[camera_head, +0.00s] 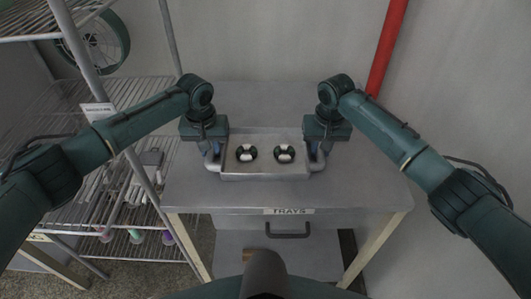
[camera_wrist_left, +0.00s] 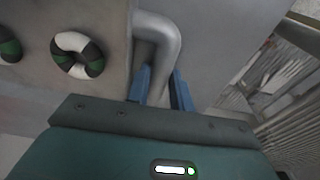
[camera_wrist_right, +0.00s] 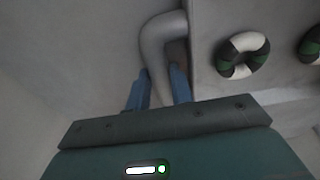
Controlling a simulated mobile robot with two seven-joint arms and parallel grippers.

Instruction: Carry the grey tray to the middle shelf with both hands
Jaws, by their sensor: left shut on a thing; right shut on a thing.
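The grey tray (camera_head: 265,175) is at the grey table, between my two grippers, with a curved handle at each end. Two ring-shaped pieces, dark green and white, lie in it: the left ring (camera_head: 246,153) and the right ring (camera_head: 284,154). My left gripper (camera_head: 212,160) is shut on the tray's left handle, which shows between its blue fingers in the left wrist view (camera_wrist_left: 160,90). My right gripper (camera_head: 318,160) is shut on the right handle, also seen in the right wrist view (camera_wrist_right: 158,90). I cannot tell whether the tray touches the tabletop.
The grey table (camera_head: 375,190) has a label reading TRAYS on its front. A wire shelf rack (camera_head: 140,85) with several levels stands at the left, with hoses and other items on it. A red pipe (camera_head: 388,45) runs up the wall at the right.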

